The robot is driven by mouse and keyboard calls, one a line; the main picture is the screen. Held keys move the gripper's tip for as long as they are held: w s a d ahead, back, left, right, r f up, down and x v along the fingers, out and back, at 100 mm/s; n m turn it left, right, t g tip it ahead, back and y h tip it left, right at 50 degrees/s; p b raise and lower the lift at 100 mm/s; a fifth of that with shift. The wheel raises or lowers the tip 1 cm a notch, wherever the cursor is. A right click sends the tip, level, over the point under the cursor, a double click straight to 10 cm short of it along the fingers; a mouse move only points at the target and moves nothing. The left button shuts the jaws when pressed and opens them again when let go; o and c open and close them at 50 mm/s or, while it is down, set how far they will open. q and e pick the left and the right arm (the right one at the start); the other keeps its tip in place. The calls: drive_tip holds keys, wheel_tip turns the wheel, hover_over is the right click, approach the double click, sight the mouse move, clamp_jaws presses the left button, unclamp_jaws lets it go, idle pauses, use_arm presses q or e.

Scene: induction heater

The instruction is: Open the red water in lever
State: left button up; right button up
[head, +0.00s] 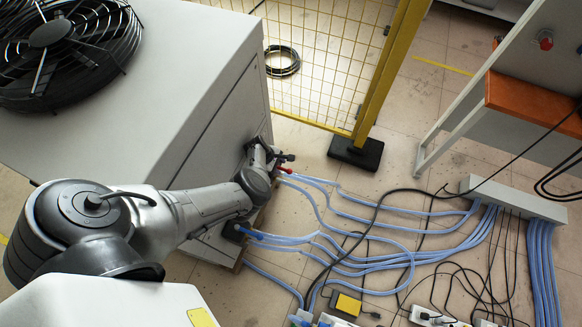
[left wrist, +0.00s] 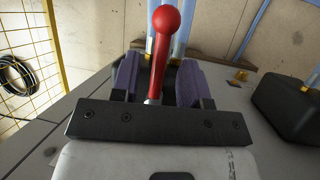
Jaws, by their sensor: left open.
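The red water in lever (left wrist: 162,55) has a round red knob and shows large in the left wrist view. It stands between the two purple-grey finger pads of my left gripper (left wrist: 158,82), with the knob reaching out beyond the fingertips. The fingers are apart, one on each side of the lever. In the head view the red lever (head: 285,170) shows small at the side of the grey cabinet, right beside my left gripper (head: 279,158). The valve body under the lever is mostly hidden by the gripper. My right gripper is not in view.
The grey cabinet (head: 190,85) with a black fan (head: 55,45) on top stands on the left. Blue hoses (head: 350,215) run across the floor from it to a manifold box (head: 515,200). A yellow mesh fence (head: 320,60) stands behind. Black cables lie on the floor.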

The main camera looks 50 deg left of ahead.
sight(278, 168)
use_arm(q)
wheel_tip(278, 168, up, 4)
drive_tip(key=shift+p, duration=0.95)
drive_tip(key=w+d+r+p, duration=0.2)
drive_tip(key=d+r, duration=0.4)
drive_tip(key=d, duration=0.5)
drive_tip(key=shift+w+d+p, duration=0.2)
drive_tip(key=shift+w+p, duration=0.15)
drive_tip(key=shift+w, duration=0.05)
